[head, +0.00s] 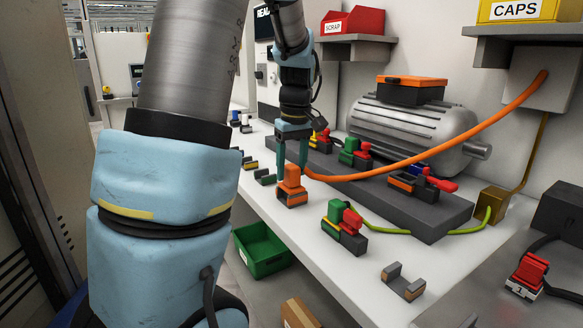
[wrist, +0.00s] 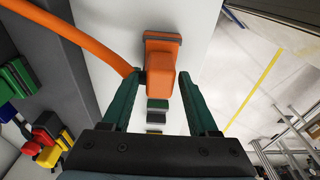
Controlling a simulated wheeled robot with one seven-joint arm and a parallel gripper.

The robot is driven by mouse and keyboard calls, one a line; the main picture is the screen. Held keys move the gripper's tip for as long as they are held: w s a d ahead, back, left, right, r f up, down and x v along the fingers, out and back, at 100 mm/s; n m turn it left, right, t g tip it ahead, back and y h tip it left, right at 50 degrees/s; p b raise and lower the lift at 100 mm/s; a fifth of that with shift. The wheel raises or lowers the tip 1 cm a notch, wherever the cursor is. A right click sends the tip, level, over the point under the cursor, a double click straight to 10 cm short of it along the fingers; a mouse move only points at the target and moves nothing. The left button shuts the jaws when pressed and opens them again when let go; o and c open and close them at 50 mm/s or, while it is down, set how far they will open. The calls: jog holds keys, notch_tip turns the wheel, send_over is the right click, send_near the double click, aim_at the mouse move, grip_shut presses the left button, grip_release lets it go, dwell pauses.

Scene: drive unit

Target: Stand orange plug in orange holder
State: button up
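The orange plug (head: 291,178) stands upright at the orange-marked holder (head: 292,200) on the light bench, with the thick orange cable (head: 440,147) leading off to the right. In the wrist view the plug (wrist: 161,88) lies between the fingers, and the holder's orange-and-grey end (wrist: 162,40) shows beyond it. The plug appears seated, though its foot is partly hidden. My gripper (head: 292,160) points down over the plug. Its two green fingers (wrist: 160,82) stand on either side, with a visible gap at the right finger; contact at the left one is unclear.
A green-and-red plug sits in a holder (head: 344,228) to the right. An empty holder (head: 403,282) is near the front edge. A grey motor (head: 412,125) and a dark rail (head: 440,215) stand behind. A green bin (head: 261,250) is below the bench.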

jog(key=shift+o, duration=1)
notch_tip(320, 180, up, 16)
jog(key=s+p, duration=0.1)
jog(key=p, duration=0.4)
jog(key=s+a+f+m, duration=0.3)
jog(key=s+a+f, duration=0.1)
jog(key=s+f, duration=0.3)
jog(key=s+a+f+m, duration=0.4)
jog(key=s+a+f, duration=0.1)
jog(key=f, duration=0.7)
jog(key=shift+s+a+f+h+b, duration=0.2)
jog(key=shift+s+h+b, duration=0.2)
jog(key=shift+s, duration=0.5)
jog(key=shift+c, duration=0.2)
